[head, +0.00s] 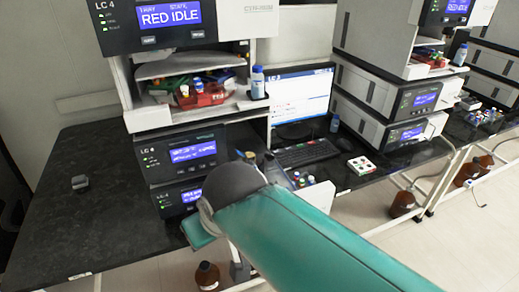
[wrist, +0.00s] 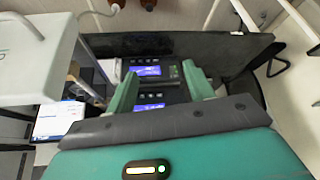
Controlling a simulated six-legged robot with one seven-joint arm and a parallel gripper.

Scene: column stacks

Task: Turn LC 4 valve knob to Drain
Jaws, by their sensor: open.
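The LC 4 stack stands on the dark bench in the head view. Its top unit (head: 172,22) has a blue screen that appears to read "RED IDLE". Two lower LC 4 units, the upper one (head: 183,153) and the bottom one (head: 172,197), have smaller blue screens. My arm covers part of the bottom unit's right side. My gripper (wrist: 160,72) is open in the wrist view, with its two green fingers apart and nothing seen between them. Beyond the fingers are two dark panels with lit screens (wrist: 146,71). I cannot make out the valve knob in either view.
A shelf in the stack holds a red tray (head: 205,96) and a blue-capped bottle (head: 258,82). A monitor (head: 301,98) and keyboard (head: 306,154) stand to the right. Brown bottles (head: 207,276) are on the floor. The bench's left part is mostly clear except for a small dark block (head: 80,183).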

